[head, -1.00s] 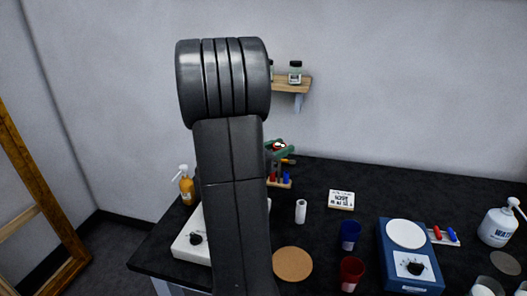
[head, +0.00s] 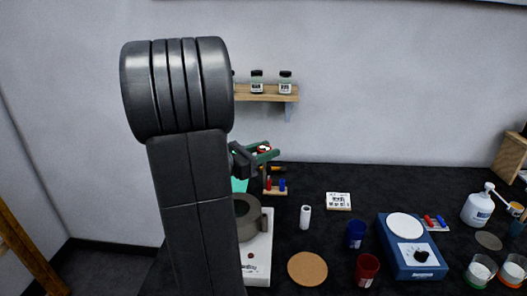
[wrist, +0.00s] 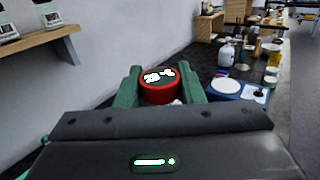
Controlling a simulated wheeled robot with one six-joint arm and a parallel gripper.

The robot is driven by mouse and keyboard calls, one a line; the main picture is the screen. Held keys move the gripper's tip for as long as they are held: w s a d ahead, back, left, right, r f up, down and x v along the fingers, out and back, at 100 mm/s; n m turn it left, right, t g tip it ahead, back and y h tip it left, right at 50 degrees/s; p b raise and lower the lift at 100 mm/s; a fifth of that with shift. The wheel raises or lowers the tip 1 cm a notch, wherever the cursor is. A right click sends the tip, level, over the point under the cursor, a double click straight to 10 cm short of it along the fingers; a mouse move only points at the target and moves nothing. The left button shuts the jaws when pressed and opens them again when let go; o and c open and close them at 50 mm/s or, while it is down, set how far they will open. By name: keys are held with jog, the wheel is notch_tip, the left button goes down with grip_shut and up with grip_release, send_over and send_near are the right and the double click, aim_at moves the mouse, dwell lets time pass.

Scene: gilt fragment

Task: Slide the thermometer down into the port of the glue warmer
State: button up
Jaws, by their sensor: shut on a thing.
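The thermometer (wrist: 158,84) has a round dial with a red rim and a pale reading. It is between the green fingers of my gripper (wrist: 160,78) in the wrist view, and my gripper is shut on it. In the head view the dial (head: 264,149) shows small between the green fingers (head: 262,152), above the back part of the table. What seems to be the glue warmer (head: 257,250) is a white base with a grey round pot (head: 248,219), partly hidden behind my arm. I cannot make out its port. The thermometer's stem is hidden.
A small rack with red and blue items (head: 275,189) stands near the back, below the gripper. A white cylinder (head: 305,217), a cork disc (head: 307,268), cups and a blue hotplate-like device (head: 412,258) lie right of the warmer. A shelf (head: 265,93) with jars is on the wall.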

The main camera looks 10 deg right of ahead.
aim_at(264, 172)
jog(key=shift+f, duration=0.1)
jog(key=shift+w+f+b, duration=0.1)
jog(key=shift+f+b, duration=2.35)
jog(key=shift+f, duration=0.35)
jog(key=shift+f+b, duration=0.2)
jog(key=shift+b, duration=0.1)
jog(key=shift+f, duration=0.35)
notch_tip(264, 172, down, 9)
jog(key=b, duration=0.8)
jog(key=shift+w, duration=0.15)
dwell(1.9)
jog(key=o, duration=1)
jog(key=shift+o, duration=0.2)
jog(key=shift+a, duration=0.1)
jog(key=v, duration=1.3)
jog(key=shift+a+b, duration=0.25)
jog(key=shift+b, duration=0.1)
